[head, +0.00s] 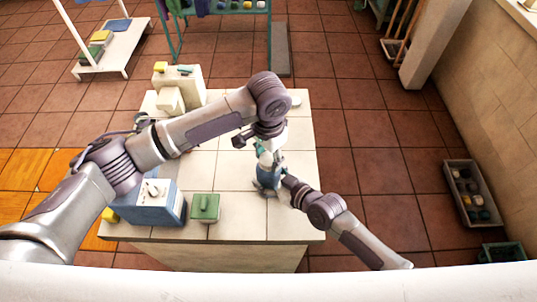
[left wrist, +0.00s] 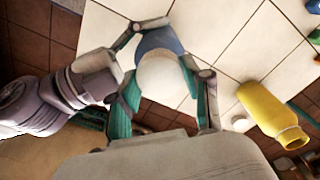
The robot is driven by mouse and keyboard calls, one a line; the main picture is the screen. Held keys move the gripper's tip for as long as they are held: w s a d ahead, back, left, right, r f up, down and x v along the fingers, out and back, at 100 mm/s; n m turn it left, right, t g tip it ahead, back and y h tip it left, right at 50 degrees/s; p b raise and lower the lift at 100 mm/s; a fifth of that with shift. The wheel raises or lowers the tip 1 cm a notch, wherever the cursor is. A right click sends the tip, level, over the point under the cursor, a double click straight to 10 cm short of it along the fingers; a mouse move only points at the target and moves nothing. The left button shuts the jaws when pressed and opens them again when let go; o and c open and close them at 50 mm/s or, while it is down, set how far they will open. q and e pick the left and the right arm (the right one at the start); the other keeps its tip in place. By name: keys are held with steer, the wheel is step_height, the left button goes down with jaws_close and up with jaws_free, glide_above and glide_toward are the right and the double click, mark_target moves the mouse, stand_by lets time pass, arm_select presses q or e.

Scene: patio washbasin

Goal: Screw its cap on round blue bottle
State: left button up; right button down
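The round blue bottle (head: 267,176) stands on the tiled counter near its right side. It also shows in the left wrist view (left wrist: 160,41), partly hidden under a round white cap (left wrist: 160,76). My left gripper (head: 268,155) reaches down from above. Its teal fingers lie on both sides of the cap and seem to touch it. The cap is over the bottle's top; whether the threads meet is hidden. My right gripper (head: 268,187) comes in low from the right, with its fingers around the bottle's body.
A blue box (head: 168,212) and a green block (head: 206,208) stand at the counter's front left. Cream boxes (head: 181,88) stand at the back left. The left wrist view shows a yellow bottle (left wrist: 270,110) lower right. The counter's front right is clear.

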arm_select(q)
steer(key=c, duration=0.4)
steer(key=o, duration=1.3)
step_height(320, 180, up, 12)
arm_select(e)
steer(key=shift+c, duration=0.4)
jaws_free()
